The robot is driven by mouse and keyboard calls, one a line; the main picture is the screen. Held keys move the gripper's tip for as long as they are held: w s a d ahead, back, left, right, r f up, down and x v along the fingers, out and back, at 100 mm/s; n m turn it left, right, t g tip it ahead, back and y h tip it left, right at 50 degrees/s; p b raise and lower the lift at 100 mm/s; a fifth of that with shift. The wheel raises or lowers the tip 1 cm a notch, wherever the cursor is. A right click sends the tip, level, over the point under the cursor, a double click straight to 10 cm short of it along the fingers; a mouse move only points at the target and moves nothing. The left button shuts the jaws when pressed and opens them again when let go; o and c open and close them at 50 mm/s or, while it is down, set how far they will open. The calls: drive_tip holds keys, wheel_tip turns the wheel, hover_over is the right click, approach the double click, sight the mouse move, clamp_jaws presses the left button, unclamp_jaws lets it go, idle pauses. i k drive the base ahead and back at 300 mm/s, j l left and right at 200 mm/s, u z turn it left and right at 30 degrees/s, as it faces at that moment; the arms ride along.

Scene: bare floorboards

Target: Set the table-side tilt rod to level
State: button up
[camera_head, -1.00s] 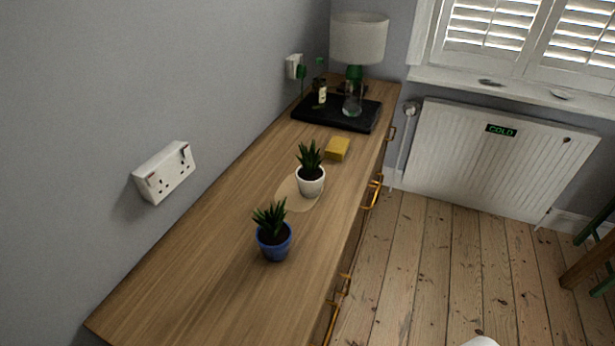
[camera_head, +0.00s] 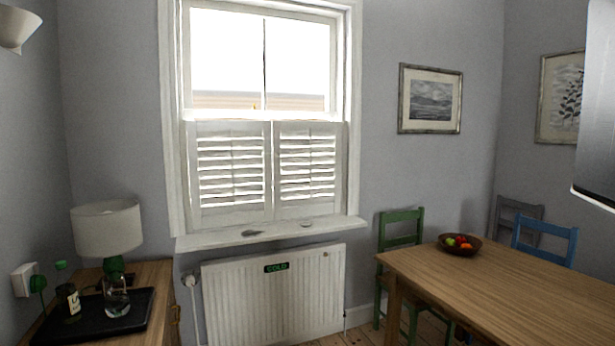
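Two white louvred shutters cover the lower half of the window: the left shutter (camera_head: 232,172) and the right shutter (camera_head: 307,160). The right shutter is the one nearer the wooden dining table (camera_head: 470,275). The slats of both look tilted, with bright gaps between them. A tilt rod cannot be made out on either shutter at this distance. My gripper is not in view. A pale, dark-edged shape at the right edge of the picture is cut off, and I cannot tell what it is.
A white radiator (camera_head: 273,300) marked COLD stands under the window sill (camera_head: 270,233). A sideboard with a lamp (camera_head: 107,229) and black tray (camera_head: 95,318) is at left. A green chair (camera_head: 400,240) and a fruit bowl (camera_head: 460,244) are at right.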

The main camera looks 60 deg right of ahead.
sight(290, 140)
drive_tip(key=i+l+z, duration=0.1)
drive_tip(key=z, duration=0.3)
drive_tip(key=i+l+z, duration=0.1)
drive_tip(key=l+z, duration=0.15)
drive_tip(key=z, duration=0.15)
drive_tip(key=i+l+z, duration=0.2)
drive_tip(key=i+l, duration=0.15)
drive_tip(key=i+l+z, duration=0.2)
drive_tip(key=i, duration=0.25)
drive_tip(key=i+l+z, duration=0.2)
drive_tip(key=i, duration=0.25)
drive_tip(key=i+l, duration=0.2)
drive_tip(key=i, duration=0.2)
drive_tip(key=i+l, duration=0.45)
drive_tip(key=i, duration=0.3)
